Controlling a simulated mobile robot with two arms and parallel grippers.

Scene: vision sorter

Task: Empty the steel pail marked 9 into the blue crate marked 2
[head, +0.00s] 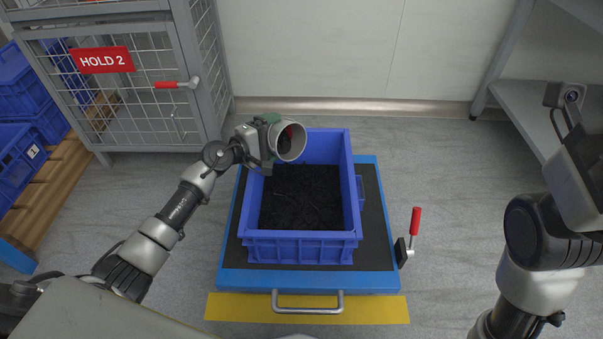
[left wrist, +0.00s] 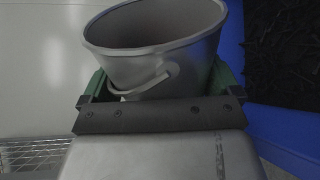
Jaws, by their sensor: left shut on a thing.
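My left gripper (head: 268,136) is shut on the steel pail (head: 299,143), above the far left part of the blue crate (head: 303,238). The pail is tilted, with its round mouth turned toward the head camera and the right. Something dark and something red show inside it. In the left wrist view, the pail (left wrist: 150,68) sits between green finger pads, its wire handle hanging at the side. The crate holds a layer of dark, loose-looking material (head: 302,198). No number is readable on the pail or this crate.
The crate stands on a blue platform (head: 228,267) with a black mat and front handle. A red-handled clamp (head: 414,225) is at its right. A mesh cage marked HOLD 2 (head: 102,60) stands at left, beside other blue crates (head: 22,158). A grey shelf (head: 535,105) is at right.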

